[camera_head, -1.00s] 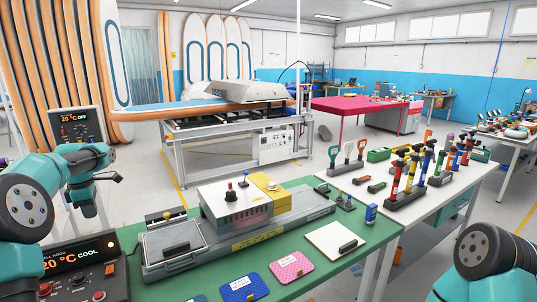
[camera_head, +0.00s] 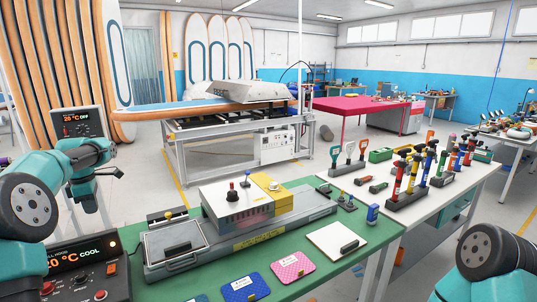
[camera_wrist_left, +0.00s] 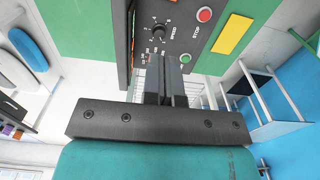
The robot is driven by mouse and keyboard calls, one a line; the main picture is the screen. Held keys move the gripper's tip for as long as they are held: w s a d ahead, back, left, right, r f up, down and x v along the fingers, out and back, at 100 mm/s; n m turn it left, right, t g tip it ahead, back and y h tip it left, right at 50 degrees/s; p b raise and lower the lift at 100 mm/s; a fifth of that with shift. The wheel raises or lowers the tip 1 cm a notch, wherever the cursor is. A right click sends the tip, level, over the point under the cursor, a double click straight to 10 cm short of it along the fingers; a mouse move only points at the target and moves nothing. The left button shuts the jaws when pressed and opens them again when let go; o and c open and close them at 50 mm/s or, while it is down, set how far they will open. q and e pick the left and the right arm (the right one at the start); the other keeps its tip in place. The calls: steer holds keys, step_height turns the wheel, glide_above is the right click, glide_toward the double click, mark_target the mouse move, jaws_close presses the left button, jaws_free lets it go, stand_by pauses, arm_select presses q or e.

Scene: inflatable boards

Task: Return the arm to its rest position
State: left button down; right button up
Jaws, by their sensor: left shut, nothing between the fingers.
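My left arm comes in from the left in the head view, folded back above the near left corner of the green bench. Its gripper (camera_head: 118,173) is small there, pointing right, in the air and holding nothing. In the left wrist view the two dark fingers (camera_wrist_left: 166,82) are together with nothing between them. Beyond them is a dark control panel (camera_wrist_left: 170,35) with a knob and red and green buttons. I cannot tell whether the fingers touch it. Of my right arm only a teal joint shows at the lower right of the head view; its gripper is out of the picture.
The green bench (camera_head: 375,243) carries a grey press machine (camera_head: 240,200), a blue pad (camera_head: 245,287), a pink pad (camera_head: 292,265) and a white board (camera_head: 337,239). A control box (camera_head: 85,275) stands at the near left. A white table (camera_head: 425,215) holds pumps (camera_head: 410,175).

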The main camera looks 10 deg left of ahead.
arm_select(q)
step_height(320, 180, down, 8)
steer(key=s+d, duration=0.1)
steer(key=s, duration=0.1)
steer(key=shift+d+f+m, duration=0.25)
steer(key=shift+d+m, duration=0.15)
stand_by(0.4)
stand_by(0.4)
